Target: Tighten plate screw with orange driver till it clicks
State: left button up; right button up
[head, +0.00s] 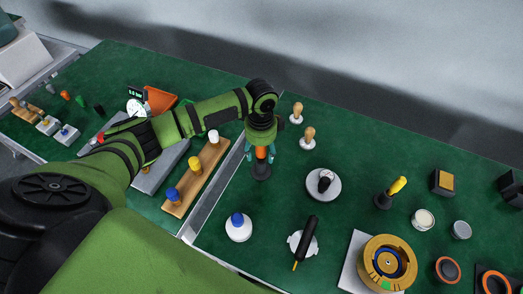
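The orange driver (261,153) stands upright in a dark round holder (261,172) near the middle of the green table. My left gripper (261,158) points down over it, with a teal finger on either side of the orange handle. I cannot tell whether the fingers press on the handle. The driver's shaft is hidden in the holder. A gold round part (372,252) with a blue ring and grey centre sits on a white base at the front right. A screw in its centre is too small to make out. My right gripper is not in view.
A yellow-handled driver (398,185) stands in its holder to the right. A wooden rack (183,205) lies left of the holder.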

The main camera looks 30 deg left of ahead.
pick_arm(q)
grip_shut()
jog(key=shift+r+p, duration=1.15)
jog(key=shift+p, duration=0.2)
dwell(0.8)
jog(key=shift+r+p, duration=2.35)
jog(key=shift+p, duration=0.35)
jog(key=shift+r+p, duration=0.35)
jog(key=shift+r, duration=0.7)
jog(key=shift+r, duration=0.15)
